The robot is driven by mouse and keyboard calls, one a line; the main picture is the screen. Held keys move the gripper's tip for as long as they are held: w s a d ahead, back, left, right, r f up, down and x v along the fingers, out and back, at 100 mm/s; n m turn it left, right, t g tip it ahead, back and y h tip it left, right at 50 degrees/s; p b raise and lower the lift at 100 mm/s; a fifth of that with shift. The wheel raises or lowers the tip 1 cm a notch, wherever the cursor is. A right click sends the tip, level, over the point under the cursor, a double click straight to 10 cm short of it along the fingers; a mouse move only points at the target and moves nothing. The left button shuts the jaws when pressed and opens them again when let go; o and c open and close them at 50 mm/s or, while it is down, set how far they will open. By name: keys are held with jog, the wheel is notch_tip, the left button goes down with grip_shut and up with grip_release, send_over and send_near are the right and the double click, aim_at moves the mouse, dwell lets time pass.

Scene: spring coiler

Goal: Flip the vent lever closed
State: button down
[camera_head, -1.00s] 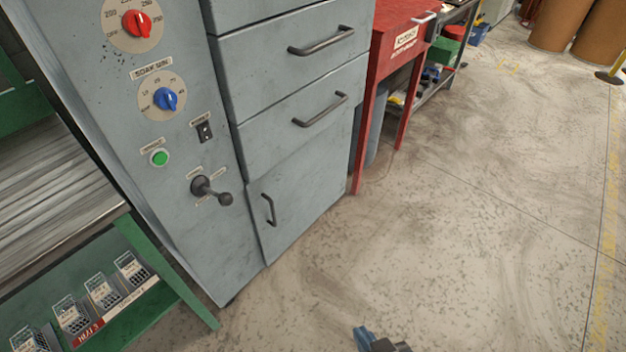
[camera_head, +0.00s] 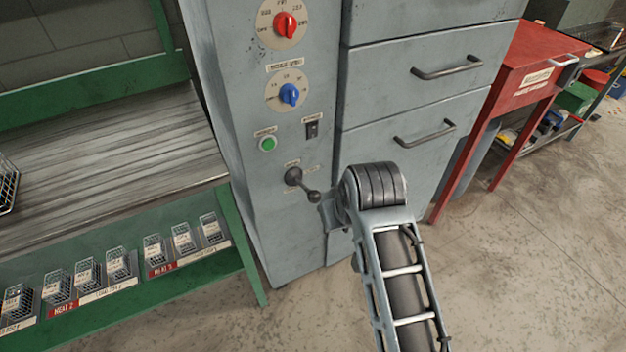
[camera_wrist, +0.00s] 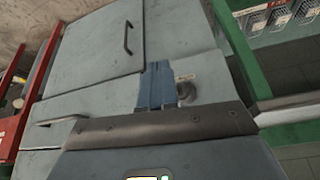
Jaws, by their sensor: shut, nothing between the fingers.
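The vent lever (camera_head: 303,186) is a dark handle with a ball knob, on the lower part of the grey control panel. It points down and to the right from its round hub, with small labels around it. My gripper (camera_wrist: 159,68) shows in the wrist view as two blue fingers shut together with nothing between them. In that view the lever's round grey part (camera_wrist: 213,88) is just right of the fingers, partly hidden. Whether they touch cannot be told. In the head view my arm reaches up to just right of the lever, and the fingers are mostly hidden.
Above the lever are a green button (camera_head: 268,144), a black switch (camera_head: 312,130), a blue knob (camera_head: 289,94) and a red knob (camera_head: 285,25). Drawers with bar handles (camera_head: 445,68) are to the right. A green bench (camera_head: 245,245) with small wire baskets stands left.

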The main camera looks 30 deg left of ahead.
jog(key=w+a+r+n+h, duration=0.1)
jog(key=a+r, duration=0.3)
jog(key=r, duration=0.3)
jog(key=w+a+r+n+g+p, duration=0.1)
jog(key=a+r, duration=0.2)
jog(key=r, duration=0.5)
jog(key=shift+w+a+r+g+h, duration=0.3)
jog(key=shift+a+h, duration=0.1)
jog(key=shift+f, duration=0.1)
send_over(313, 192)
jog(key=f, duration=0.7)
jog(key=f+p, duration=0.1)
jog(key=f, duration=0.3)
jog(key=shift+s+a+f, duration=0.1)
jog(key=shift+s+f, duration=0.25)
jog(key=shift+d+f, duration=0.2)
jog(key=shift+f, duration=0.7)
jog(key=shift+d+f, duration=0.1)
